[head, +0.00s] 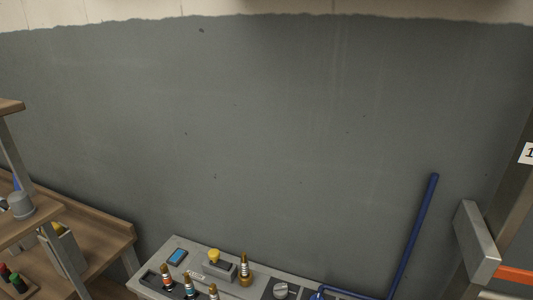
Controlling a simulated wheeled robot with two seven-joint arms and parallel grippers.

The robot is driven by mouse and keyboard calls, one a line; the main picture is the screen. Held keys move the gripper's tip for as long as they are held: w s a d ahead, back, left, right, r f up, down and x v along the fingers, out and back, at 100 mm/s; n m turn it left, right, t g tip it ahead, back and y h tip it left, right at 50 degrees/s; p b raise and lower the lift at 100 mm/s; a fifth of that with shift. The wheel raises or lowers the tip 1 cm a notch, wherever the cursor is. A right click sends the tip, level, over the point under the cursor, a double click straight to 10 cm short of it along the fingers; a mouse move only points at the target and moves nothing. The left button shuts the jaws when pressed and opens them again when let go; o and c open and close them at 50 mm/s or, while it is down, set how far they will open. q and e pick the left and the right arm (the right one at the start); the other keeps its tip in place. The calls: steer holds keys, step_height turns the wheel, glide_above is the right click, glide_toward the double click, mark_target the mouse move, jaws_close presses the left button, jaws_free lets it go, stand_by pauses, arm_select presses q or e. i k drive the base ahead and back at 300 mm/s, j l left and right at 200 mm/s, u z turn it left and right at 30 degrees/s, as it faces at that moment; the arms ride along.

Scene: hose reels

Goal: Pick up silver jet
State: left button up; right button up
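No piece that I can clearly name as the silver jet shows in the head view. Small upright nozzles stand on a grey bench (155,268) at the bottom: a brass one (244,271) at the right, and a dark one with pale and reddish bands (167,275) at the left. Two more banded nozzles, a middle one (189,289) and a right one (213,292), are cut by the lower edge. They are too small to tell whether any is silver. Neither of my grippers is in view.
The bench also bears a blue-screened device (177,257), a yellow-topped grey box (217,267) and a grey knob (281,291). A blue pipe (415,235) rises at right, near a grey metal block (477,240). Wooden shelves (90,232) stand at left.

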mark_target(244, 262)
steer(key=l, duration=0.55)
steer(key=k+l, duration=0.15)
steer(key=l, duration=0.4)
steer(key=l+u, duration=0.1)
steer(key=l, duration=0.5)
